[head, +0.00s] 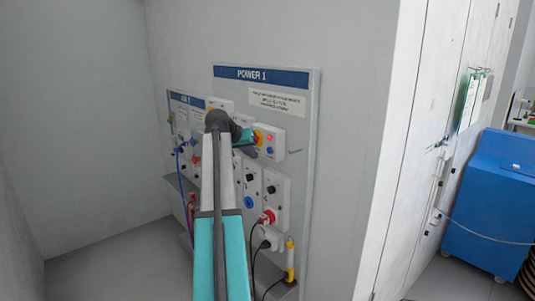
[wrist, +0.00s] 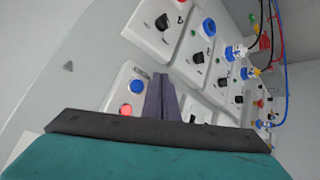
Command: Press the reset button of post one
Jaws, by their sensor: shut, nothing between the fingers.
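The POWER 1 panel (head: 305,140) carries several white switch boxes. One upper-right box (head: 278,133) has a lit red lamp (head: 270,138) and a small blue button (head: 268,152). I read no reset label. In the wrist view the same box shows the blue button (wrist: 137,86) and the glowing red lamp (wrist: 126,109). My gripper (head: 250,153) is at the left edge of that box, fingers together and empty. In the wrist view my fingertips (wrist: 161,78) are just right of the blue button; I cannot tell whether they touch the box.
The AIR 1 panel (head: 187,98) stands to the left, with blue and red hoses, partly hidden by my arm. Black cables and a yellow-and-white cylinder (head: 290,258) are low on POWER 1. A blue cabinet (head: 488,200) stands far right. Floor left is clear.

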